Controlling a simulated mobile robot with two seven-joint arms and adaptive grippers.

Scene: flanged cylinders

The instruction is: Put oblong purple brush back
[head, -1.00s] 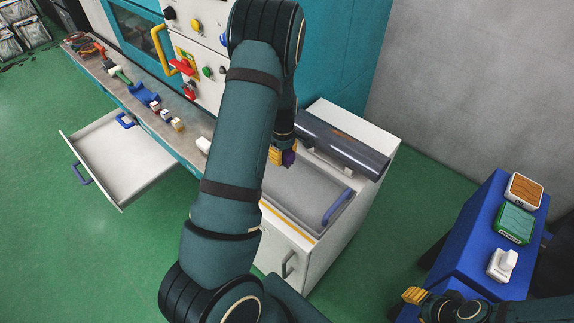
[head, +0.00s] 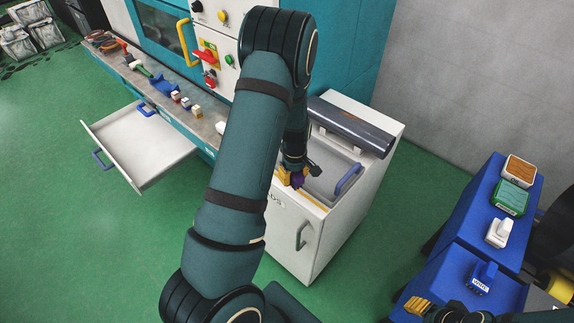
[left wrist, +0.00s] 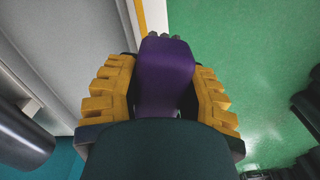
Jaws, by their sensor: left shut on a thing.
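The purple brush (left wrist: 165,75) is between the yellow fingers of my left gripper (left wrist: 160,98) in the left wrist view. Its far end shows small grey tips; its near part is hidden by the gripper body. In the head view, my left gripper (head: 291,178) is over the front edge of the white cabinet, with a bit of the purple brush (head: 298,181) showing.
The white cabinet (head: 318,240) has a recessed grey top, a blue handle (head: 348,179) and a dark cylinder (head: 350,127). The blue stand (head: 462,215) at right holds brown, green, white and blue items. An open drawer (head: 140,150) juts out at left. Green floor lies between.

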